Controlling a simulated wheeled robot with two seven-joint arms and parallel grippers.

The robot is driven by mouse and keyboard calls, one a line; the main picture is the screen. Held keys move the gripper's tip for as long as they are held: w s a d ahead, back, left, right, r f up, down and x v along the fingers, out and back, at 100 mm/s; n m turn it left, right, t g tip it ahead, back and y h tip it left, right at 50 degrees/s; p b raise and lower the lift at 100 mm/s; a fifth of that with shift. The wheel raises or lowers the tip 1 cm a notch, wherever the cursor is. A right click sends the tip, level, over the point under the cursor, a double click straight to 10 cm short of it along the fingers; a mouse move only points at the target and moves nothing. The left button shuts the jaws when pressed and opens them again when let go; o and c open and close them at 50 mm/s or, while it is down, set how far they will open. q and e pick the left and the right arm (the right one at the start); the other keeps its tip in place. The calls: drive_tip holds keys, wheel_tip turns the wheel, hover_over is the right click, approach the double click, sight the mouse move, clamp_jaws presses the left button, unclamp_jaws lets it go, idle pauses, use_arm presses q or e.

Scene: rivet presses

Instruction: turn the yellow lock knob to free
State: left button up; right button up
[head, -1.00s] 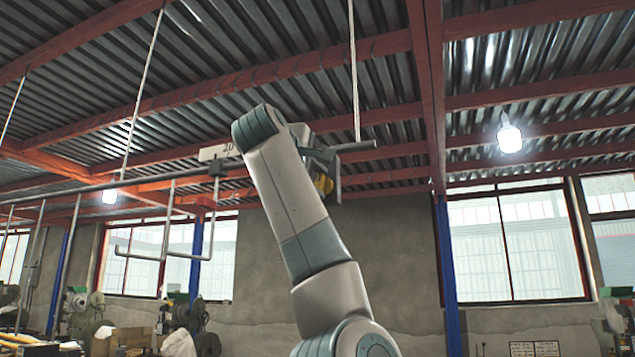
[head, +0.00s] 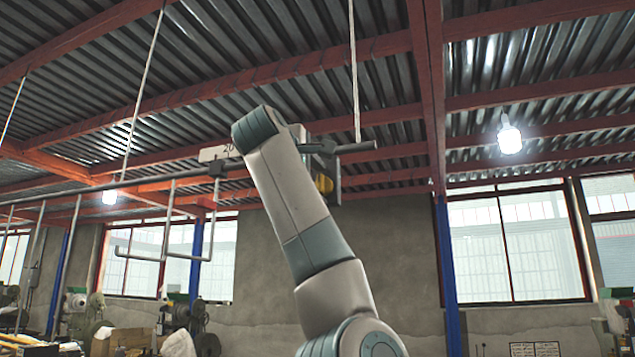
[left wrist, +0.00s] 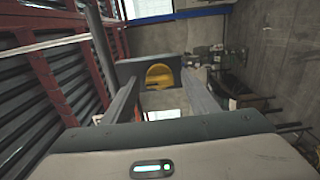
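The yellow lock knob (head: 325,183) sits on a dark plate hanging on the overhead rail (head: 357,147). In the head view it shows just right of my left arm, partly hidden. In the left wrist view the knob (left wrist: 159,71) is a rounded yellow shape on a grey block (left wrist: 127,70). My left gripper (left wrist: 160,82) is open, with one finger on each side of the knob's outline and a gap on both sides. I cannot tell how deep the fingertips reach or which position the knob is in. My right gripper is not in view.
A pale label plate (head: 213,153) and a dark clamp (head: 217,169) are on the rail left of my arm. Machines and boxes (head: 130,340) stand low at the back left. The space right of my arm is clear.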

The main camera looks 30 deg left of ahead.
use_arm(q)
drive_tip(key=shift+s+d+b, duration=0.1)
drive_tip(key=shift+s+b, duration=0.3)
drive_tip(key=shift+s, duration=0.05)
drive_tip(key=b+v, duration=0.7)
drive_tip(key=v, duration=0.9)
drive_tip(key=shift+s, duration=0.25)
